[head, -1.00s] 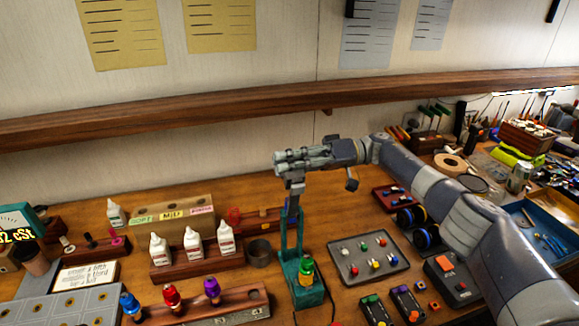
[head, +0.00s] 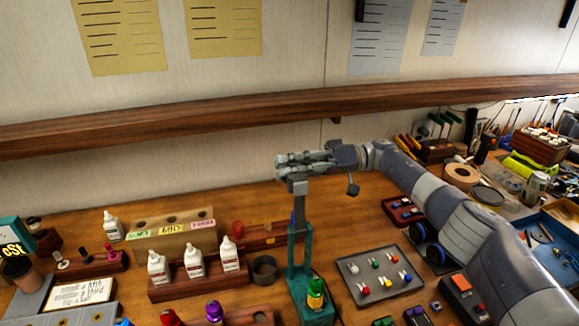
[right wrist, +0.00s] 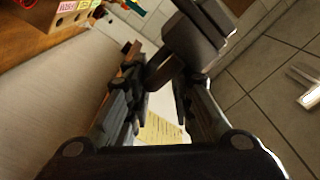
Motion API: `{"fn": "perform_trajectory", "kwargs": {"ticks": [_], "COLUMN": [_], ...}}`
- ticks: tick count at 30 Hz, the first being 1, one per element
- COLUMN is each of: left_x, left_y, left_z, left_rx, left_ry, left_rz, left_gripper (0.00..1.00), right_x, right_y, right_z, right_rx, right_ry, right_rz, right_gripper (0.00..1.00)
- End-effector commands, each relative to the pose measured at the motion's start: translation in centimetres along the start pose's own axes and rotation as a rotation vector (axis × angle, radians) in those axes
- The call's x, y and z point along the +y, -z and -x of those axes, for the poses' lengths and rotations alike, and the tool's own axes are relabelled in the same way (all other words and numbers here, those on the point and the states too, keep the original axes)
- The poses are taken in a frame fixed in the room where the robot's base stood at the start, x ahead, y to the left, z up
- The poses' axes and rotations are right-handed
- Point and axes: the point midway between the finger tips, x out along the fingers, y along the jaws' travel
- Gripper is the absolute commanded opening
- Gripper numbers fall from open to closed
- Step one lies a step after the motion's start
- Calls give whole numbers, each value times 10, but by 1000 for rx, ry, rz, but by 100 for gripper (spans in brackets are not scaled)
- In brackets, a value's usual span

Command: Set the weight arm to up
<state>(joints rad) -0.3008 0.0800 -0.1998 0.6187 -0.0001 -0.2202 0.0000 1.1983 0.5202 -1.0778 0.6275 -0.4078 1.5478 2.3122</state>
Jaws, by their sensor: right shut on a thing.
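A grey weight arm (head: 300,203) rises nearly upright from the stand's top. My right gripper (head: 292,163) is at the weight arm's upper end and shut on it. The fingers hide that end in the head view. In the right wrist view, a dark grey block (right wrist: 193,40), which looks like the arm's end, sits at the fingertips of my right gripper (right wrist: 155,85). My left gripper is not in view.
White bottles in a wooden rack (head: 200,285) and a dark round cup (head: 264,269) stand left of the stand. A wooden shelf (head: 250,118) runs along the wall behind.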

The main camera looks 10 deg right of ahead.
Motion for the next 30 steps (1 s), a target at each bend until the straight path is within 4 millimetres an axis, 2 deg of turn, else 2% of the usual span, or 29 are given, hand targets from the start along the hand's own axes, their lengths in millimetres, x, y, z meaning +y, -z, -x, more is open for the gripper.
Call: {"fn": "perform_trajectory", "kwargs": {"ticks": [1,5,6,7,20,23,30], "left_x": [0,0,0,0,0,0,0], "left_y": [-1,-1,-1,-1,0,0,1], "left_z": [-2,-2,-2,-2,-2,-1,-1], "left_rx": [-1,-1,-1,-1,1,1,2], "left_ry": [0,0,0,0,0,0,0], "left_rz": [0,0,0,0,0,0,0], "left_gripper": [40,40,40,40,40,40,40], "right_x": [13,13,13,13,8,-1,-40], "right_y": [-19,-20,-20,-20,-16,-6,31], "right_z": [-1,-2,-2,-2,-1,-1,-2], "right_rx": [-32,-33,-33,-33,-33,-30,-18], "right_ry": [-16,-15,-14,-14,-13,-13,-6], "right_rz": [-19,-19,-19,-19,-18,-16,-6], "right_gripper": [0,0,24,30,30,30,30]}}
